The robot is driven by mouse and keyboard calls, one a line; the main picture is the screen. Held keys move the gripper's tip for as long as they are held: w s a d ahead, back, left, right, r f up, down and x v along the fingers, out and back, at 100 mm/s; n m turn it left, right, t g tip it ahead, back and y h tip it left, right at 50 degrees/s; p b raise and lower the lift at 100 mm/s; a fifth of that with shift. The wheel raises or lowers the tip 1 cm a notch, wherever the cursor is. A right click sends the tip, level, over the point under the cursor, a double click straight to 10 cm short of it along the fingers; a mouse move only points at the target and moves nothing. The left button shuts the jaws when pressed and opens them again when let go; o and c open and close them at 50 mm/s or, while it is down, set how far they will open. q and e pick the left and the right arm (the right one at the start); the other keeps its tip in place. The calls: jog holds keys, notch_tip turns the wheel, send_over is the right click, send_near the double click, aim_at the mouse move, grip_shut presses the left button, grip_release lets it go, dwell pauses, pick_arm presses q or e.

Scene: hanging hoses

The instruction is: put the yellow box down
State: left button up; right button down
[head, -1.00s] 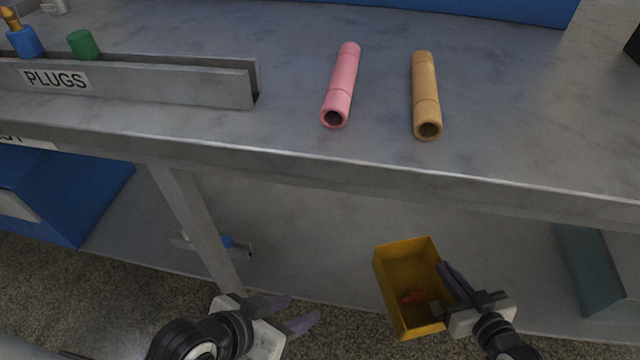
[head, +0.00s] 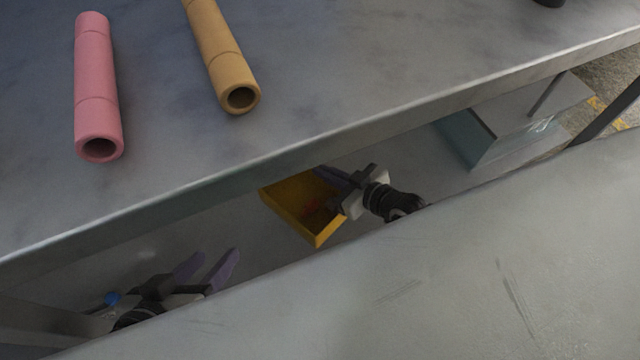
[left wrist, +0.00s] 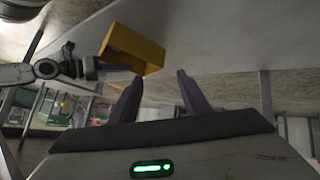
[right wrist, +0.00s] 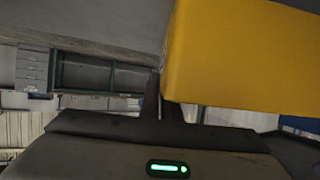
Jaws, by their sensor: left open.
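The yellow box (head: 285,203) is an open bin with something small and red inside. In the head view it is below the bench's front edge, partly hidden by it, over a grey lower surface; I cannot tell whether it touches that. My right gripper (head: 335,177) is closed on the box's right wall. The right wrist view shows the box (right wrist: 240,50) large, against the fingers (right wrist: 158,97). My left gripper (head: 208,268) is open and empty, left of the box and apart from it. The left wrist view also shows the box (left wrist: 125,48) beyond the left fingers (left wrist: 158,92).
A pink hose piece (head: 97,90) and a tan hose piece (head: 218,50) lie on the grey bench top (head: 380,60). A grey-green bin (head: 500,125) stands below at right. A scratched grey surface (head: 470,270) fills the foreground, covering parts of my arms.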

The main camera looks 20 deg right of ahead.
aim_at(325, 187)
jog(key=shift+w+f, duration=0.1)
jog(key=shift+f, duration=0.65)
notch_tip(325, 187, down, 3)
jog(key=b, duration=0.2)
jog(key=shift+f+b, duration=0.2)
jog(key=shift+b, duration=0.15)
jog(key=shift+r, duration=0.15)
jog(key=c, duration=2)
grip_release()
pick_arm(q)
jog(key=d+r, duration=0.1)
jog(key=r+t+h, duration=0.1)
jog(key=shift+w+d+r, duration=0.2)
jog(key=shift+d+r, duration=0.1)
jog(key=shift+d, duration=0.05)
jog(key=shift+r, duration=0.1)
